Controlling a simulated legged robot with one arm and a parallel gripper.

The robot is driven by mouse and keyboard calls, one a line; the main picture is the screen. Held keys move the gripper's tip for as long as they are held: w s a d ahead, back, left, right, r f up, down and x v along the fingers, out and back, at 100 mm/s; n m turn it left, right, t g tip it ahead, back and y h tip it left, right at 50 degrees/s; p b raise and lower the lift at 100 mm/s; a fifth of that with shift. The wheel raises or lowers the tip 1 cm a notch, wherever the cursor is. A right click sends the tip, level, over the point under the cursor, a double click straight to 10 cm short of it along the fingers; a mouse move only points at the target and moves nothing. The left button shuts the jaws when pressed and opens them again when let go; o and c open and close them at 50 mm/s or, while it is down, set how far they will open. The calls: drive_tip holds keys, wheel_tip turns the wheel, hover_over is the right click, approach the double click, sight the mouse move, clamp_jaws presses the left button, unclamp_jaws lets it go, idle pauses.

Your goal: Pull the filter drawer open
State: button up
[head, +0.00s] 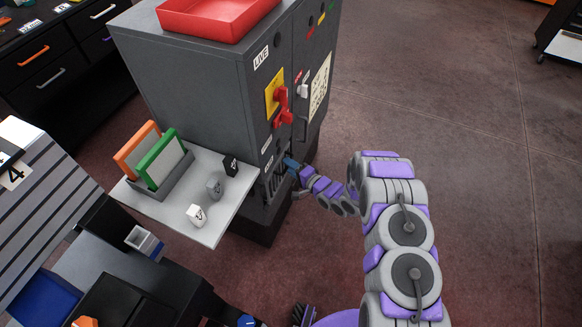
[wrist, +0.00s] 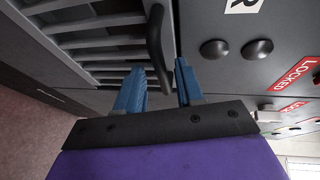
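The filter drawer (head: 271,183) is a dark louvred panel low on the grey cabinet's front. In the wrist view its pale slats (wrist: 95,45) fill the upper left. A dark bar handle (wrist: 156,42) stands at the edge of the slats. My gripper (head: 291,164) is at the drawer front in the head view. In the wrist view its two blue fingers (wrist: 160,70) are apart, one on each side of the handle, with gaps showing. I see no clear contact. The drawer looks closed, flush with the cabinet, though my gripper partly hides it.
The grey cabinet (head: 190,75) has a red handle switch (head: 282,101) above the drawer. A white side table (head: 218,219) left of the drawer holds a rack with an orange and a green framed filter (head: 163,158), plus small labelled blocks. The floor to the right is clear.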

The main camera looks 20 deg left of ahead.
clamp_jaws()
drive_tip(key=shift+d, duration=0.1)
idle(0.5)
